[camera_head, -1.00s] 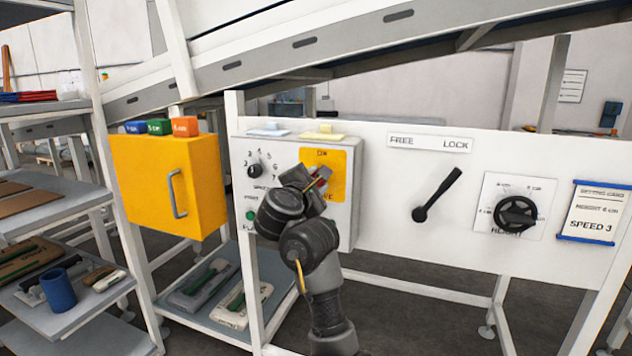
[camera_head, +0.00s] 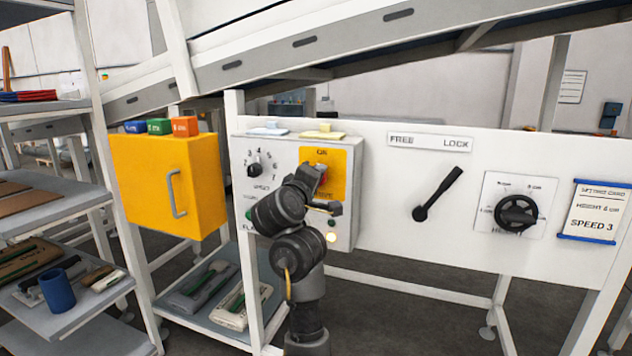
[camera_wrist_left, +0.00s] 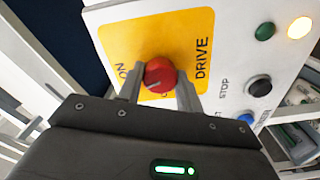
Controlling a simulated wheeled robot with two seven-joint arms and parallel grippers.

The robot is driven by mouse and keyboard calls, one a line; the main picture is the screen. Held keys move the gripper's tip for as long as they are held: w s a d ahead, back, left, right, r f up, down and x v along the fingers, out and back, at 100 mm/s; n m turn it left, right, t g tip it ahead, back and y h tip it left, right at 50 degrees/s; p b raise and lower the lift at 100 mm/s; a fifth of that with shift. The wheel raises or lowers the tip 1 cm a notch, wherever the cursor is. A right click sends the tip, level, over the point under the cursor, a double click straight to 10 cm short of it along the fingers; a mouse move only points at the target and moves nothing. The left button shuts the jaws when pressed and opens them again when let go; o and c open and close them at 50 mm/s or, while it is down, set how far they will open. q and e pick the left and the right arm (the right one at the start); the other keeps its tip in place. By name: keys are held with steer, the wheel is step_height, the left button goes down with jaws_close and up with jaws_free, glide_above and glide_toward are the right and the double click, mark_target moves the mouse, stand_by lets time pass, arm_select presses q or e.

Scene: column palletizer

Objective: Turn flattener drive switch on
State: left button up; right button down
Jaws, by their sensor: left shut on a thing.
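The flattener drive switch is a red rotary knob (camera_wrist_left: 160,75) on a yellow plate (camera_wrist_left: 112,42) marked DRIVE in the left wrist view. In the head view the red knob (camera_head: 322,168) is partly hidden behind my gripper, on the yellow plate (camera_head: 338,182) of a white control box (camera_head: 285,152). My left gripper (camera_wrist_left: 160,88) is shut on the red knob, one finger on each side. It also shows in the head view (camera_head: 318,178). A lamp (camera_wrist_left: 299,27) at the box's lower right glows warm yellow. My right gripper is in no view.
A green button (camera_wrist_left: 265,31), a black button (camera_wrist_left: 260,86) and a blue one (camera_wrist_left: 246,119) sit beside the plate. A speed dial (camera_head: 254,170) is left of it. A black FREE/LOCK lever (camera_head: 437,194) and a height knob (camera_head: 515,213) are to the right.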

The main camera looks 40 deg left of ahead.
arm_select(q)
steer(key=m, duration=0.3)
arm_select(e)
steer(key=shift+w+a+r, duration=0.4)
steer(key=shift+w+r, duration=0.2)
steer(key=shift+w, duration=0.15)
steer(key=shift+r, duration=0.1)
arm_select(q)
steer(key=shift+f, duration=0.1)
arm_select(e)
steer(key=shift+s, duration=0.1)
